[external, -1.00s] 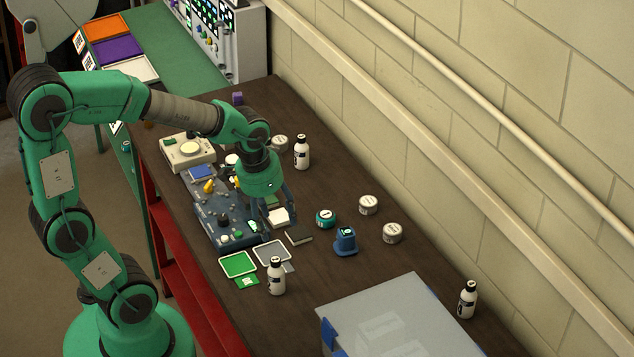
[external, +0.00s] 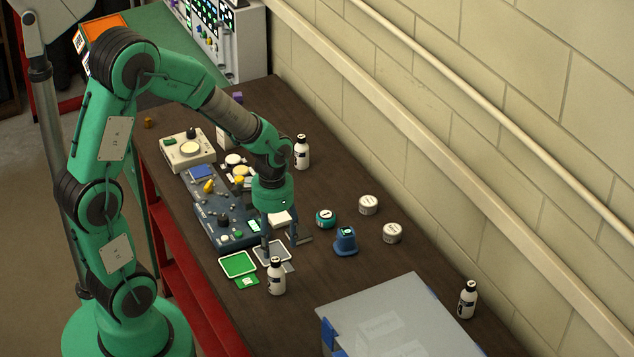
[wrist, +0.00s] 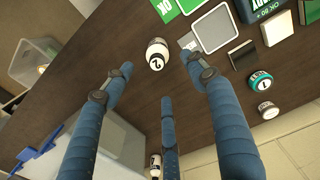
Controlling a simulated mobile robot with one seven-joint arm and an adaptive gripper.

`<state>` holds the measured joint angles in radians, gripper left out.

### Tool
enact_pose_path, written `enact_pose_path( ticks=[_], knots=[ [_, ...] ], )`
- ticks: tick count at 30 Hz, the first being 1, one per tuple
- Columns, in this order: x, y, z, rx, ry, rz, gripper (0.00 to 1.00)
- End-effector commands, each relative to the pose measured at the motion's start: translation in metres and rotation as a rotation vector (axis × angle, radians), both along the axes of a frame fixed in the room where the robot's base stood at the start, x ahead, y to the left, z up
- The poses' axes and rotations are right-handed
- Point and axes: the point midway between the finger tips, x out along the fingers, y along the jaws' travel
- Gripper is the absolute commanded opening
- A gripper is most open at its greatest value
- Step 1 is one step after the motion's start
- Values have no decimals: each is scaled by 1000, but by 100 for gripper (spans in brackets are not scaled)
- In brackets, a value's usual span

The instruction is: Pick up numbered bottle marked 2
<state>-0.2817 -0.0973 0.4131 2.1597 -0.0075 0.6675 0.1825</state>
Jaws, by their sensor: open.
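The bottle marked 2 (wrist: 157,58) stands upright, white with a black cap, its number readable in the wrist view. In the external view the matching bottle (external: 276,279) stands near the table's front edge, beside the green and grey square trays. In the wrist view the spread fingers of my gripper (wrist: 160,75) frame the table, with the bottle between and beyond the tips. No finger visibly touches it.
A green tray (external: 238,264) and a grey tray (external: 272,252) lie beside the bottle. A translucent blue-latched box (external: 400,310) stands to the right. Other white bottles stand at the back (external: 302,153) and far right (external: 468,300). A blue cup-like object (external: 345,241) and several round tins are nearby.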

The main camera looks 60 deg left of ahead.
Motion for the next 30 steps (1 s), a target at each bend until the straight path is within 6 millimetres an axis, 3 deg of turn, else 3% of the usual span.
enact_pose_path(
  ticks=[8,21,30],
  knots=[
    [0,0,-15,0,2,0,57],
    [0,-1,-77,0,1,0,57],
    [0,-1,-86,0,-1,0,57]
  ],
)
